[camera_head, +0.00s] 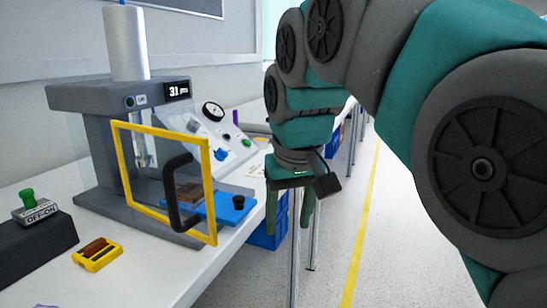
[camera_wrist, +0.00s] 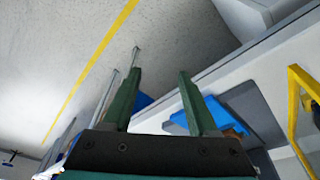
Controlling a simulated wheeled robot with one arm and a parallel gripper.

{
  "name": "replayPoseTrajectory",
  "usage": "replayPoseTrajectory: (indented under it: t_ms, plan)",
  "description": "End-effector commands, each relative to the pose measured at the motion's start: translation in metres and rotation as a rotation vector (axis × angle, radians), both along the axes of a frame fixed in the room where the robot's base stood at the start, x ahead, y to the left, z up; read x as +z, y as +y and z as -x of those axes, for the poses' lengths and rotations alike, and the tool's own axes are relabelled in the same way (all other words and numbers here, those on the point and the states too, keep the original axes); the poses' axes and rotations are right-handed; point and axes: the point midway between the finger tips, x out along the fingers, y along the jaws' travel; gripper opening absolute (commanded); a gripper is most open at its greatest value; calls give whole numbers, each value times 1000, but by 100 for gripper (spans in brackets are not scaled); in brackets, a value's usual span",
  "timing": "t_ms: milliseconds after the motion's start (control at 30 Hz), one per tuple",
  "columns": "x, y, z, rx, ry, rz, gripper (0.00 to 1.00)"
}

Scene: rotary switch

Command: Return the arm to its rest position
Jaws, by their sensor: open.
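My gripper (camera_head: 291,210) hangs at the end of my folded arm, in front of the table's edge in the head view. Its two green fingers point downward, apart and empty. The wrist view also shows my gripper (camera_wrist: 160,90) with both fingers spread and nothing between them. The rotary switch (camera_head: 38,208), with a green knob and an OFF-ON label, sits on a dark box at the left of the table. It is well apart from my gripper.
A press machine (camera_head: 95,140) with a yellow-framed guard (camera_head: 213,195) and black handle stands on the white table (camera_head: 150,270). A sloped control panel (camera_head: 222,140) is behind it. A small yellow block (camera_head: 97,254) lies in front. Open floor (camera_head: 400,240) is to the right.

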Motion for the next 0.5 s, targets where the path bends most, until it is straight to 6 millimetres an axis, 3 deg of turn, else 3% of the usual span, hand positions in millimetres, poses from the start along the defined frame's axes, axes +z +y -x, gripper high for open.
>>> replayPoseTrajectory:
  t_ms: [33, 267, 500]
  plan:
    - [-16, -14, 10, -22, 27, 9, 59]
    - [-88, -63, 58, -105, 140, 35, 59]
    - [-163, -103, 129, -190, 259, 49, 59]
